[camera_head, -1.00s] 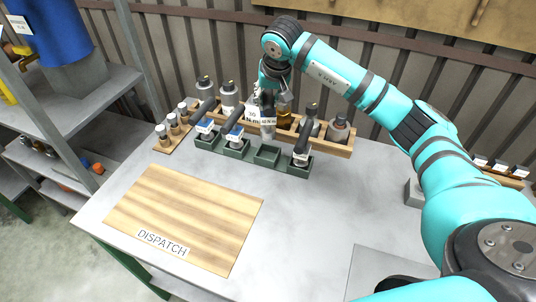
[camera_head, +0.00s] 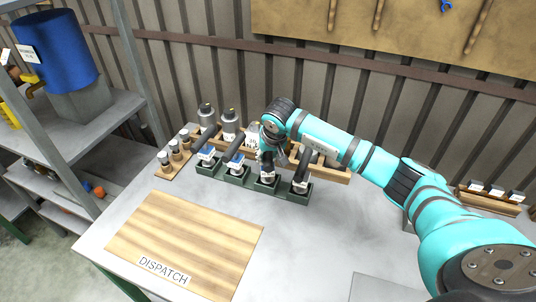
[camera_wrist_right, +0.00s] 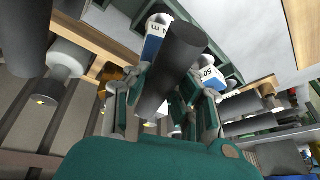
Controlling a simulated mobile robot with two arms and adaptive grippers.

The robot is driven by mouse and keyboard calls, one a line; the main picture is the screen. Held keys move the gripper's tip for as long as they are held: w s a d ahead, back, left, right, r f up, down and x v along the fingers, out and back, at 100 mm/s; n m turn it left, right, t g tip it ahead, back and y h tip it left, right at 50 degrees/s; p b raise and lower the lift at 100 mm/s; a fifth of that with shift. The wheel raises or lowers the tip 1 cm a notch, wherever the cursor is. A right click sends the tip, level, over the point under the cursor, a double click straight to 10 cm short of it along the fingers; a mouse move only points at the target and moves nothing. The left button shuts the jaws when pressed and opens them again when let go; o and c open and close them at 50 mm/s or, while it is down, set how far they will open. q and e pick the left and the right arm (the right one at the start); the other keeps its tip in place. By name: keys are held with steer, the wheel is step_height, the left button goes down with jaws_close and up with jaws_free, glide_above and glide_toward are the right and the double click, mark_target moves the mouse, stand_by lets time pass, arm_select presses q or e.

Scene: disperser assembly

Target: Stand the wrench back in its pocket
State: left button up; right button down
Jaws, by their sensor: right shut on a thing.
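The wrench has a dark cylindrical handle (camera_wrist_right: 182,58), seen between my gripper's fingers in the right wrist view. In the head view its lower end (camera_head: 267,179) is at the third pocket from the left of the green rack (camera_head: 238,181). It looks roughly upright there; how deep it sits is hard to tell. My right gripper (camera_head: 268,152) is shut on the handle, above that pocket; its fingers (camera_wrist_right: 165,105) flank the handle. Similar dark-handled tools stand in the other pockets, one on the right (camera_head: 302,172) and two on the left (camera_head: 236,160). My left gripper is out of view.
A wooden rack of bottles (camera_head: 334,171) stands close behind, partly hidden by my arm. A small wooden holder (camera_head: 170,168) with little bottles is on the left. The wooden DISPATCH board (camera_head: 185,235) lies in front.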

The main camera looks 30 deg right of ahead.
steer(key=c, duration=1.6)
jaws_free()
steer(key=shift+f, duration=0.15)
steer(key=o, duration=0.5)
steer(key=shift+c, duration=0.2)
steer(key=shift+r, duration=0.2)
steer(key=shift+s+r, duration=0.1)
steer(key=shift+r, duration=0.25)
steer(key=b+v, duration=0.2)
steer(key=v, duration=0.7)
steer(key=shift+s+r, duration=0.15)
steer(key=shift+r, duration=0.2)
steer(key=shift+b+v, duration=0.3)
steer(key=shift+v, duration=0.5)
